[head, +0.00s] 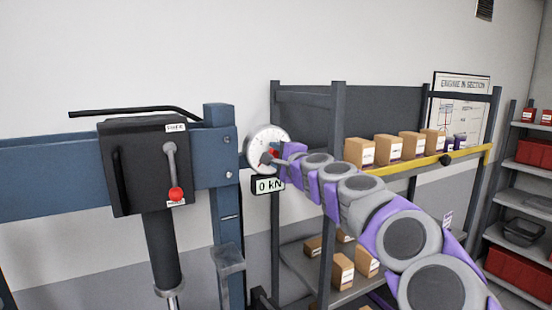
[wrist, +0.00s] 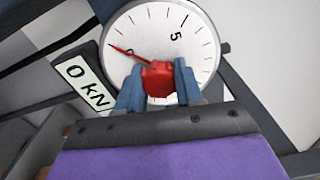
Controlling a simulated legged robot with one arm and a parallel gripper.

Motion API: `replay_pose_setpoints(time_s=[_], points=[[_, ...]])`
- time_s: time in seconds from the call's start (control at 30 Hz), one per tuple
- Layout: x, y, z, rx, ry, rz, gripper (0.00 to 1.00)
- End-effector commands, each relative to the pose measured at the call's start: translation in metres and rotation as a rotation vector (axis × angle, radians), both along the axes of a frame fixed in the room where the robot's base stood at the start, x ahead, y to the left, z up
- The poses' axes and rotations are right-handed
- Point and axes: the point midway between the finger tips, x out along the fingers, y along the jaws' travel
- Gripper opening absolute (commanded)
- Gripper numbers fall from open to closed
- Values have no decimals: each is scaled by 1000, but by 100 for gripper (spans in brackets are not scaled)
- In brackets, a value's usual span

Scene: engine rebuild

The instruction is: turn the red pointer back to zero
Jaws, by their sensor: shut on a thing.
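The round white gauge (head: 266,140) is on the blue press frame in the head view, and its dial (wrist: 185,30) fills the top of the wrist view. The thin red pointer (wrist: 128,52) points to the upper left in the wrist view, close to a partly covered dial number. My gripper (wrist: 157,80) is shut on the red knob (wrist: 158,83) at the middle of the dial, one blue finger on each side. In the head view my gripper (head: 272,157) is at the gauge face. The lower part of the dial is hidden behind the gripper.
A display (head: 269,186) below the gauge reads 0 kN. The black press box (head: 146,165) with a red-knobbed lever (head: 174,178) is left of the gauge. A shelf rack with cardboard boxes (head: 386,151) and a yellow beam (head: 425,160) is close to my arm on the right.

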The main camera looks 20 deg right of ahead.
Motion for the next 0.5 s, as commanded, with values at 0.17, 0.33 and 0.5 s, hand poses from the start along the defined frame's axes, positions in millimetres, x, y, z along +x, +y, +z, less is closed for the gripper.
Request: replay_pose_setpoints(time_s=[0.17,0.33,0.5], points=[[2,2,-6,-9,9,6,6],[2,2,-7,-8,10,8,6],[2,3,-7,-8,11,8,43]])
